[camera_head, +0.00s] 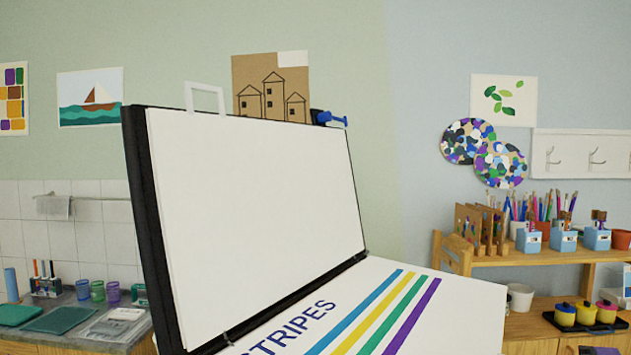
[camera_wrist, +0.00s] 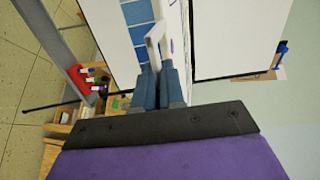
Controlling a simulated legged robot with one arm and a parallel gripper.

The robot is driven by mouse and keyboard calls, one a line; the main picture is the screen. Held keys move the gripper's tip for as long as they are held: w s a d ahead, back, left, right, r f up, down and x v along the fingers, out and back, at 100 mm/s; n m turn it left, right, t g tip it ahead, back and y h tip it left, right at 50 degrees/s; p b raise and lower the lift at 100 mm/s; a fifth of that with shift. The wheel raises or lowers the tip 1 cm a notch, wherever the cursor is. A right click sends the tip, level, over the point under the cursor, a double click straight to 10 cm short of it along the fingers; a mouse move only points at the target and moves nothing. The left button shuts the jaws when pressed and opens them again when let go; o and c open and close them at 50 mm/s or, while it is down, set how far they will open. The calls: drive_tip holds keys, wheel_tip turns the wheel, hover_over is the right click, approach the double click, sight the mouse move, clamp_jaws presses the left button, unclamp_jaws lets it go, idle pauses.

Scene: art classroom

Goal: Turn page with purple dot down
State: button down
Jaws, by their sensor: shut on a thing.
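The flip chart stands open in the head view. Its upper white page (camera_head: 250,200) is blank and leans against the black-edged board (camera_head: 158,225). A lower page (camera_head: 450,305) lies toward me with the word STRIPES and blue, yellow, green and purple stripes. A white loop tab (camera_head: 205,97) stands up at the board's top left. My gripper (camera_wrist: 165,72) shows only in the wrist view. Its blue-grey fingers are shut on a white loop tab (camera_wrist: 155,40) beside the chart pages. I cannot tell which page this tab belongs to.
A blue and black object (camera_head: 328,118) sits at the board's top right. A wooden shelf (camera_head: 530,258) with brushes and paint pots stands at right, and a counter (camera_head: 85,325) with trays and cups at left. The wrist view shows a grey post (camera_wrist: 55,35) at left.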

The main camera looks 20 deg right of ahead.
drive_tip(key=shift+w+a+f, duration=0.15)
drive_tip(key=shift+f, duration=1.4)
drive_tip(key=shift+f, duration=0.1)
wheel_tip(320, 180, down, 9)
drive_tip(key=w+a, duration=0.1)
drive_tip(key=shift+w, duration=0.35)
drive_tip(key=shift+a, duration=0.1)
drive_tip(key=w+a+f, duration=0.2)
drive_tip(key=w+f, duration=0.1)
drive_tip(key=f, duration=0.5)
drive_tip(key=shift+a+f, duration=0.3)
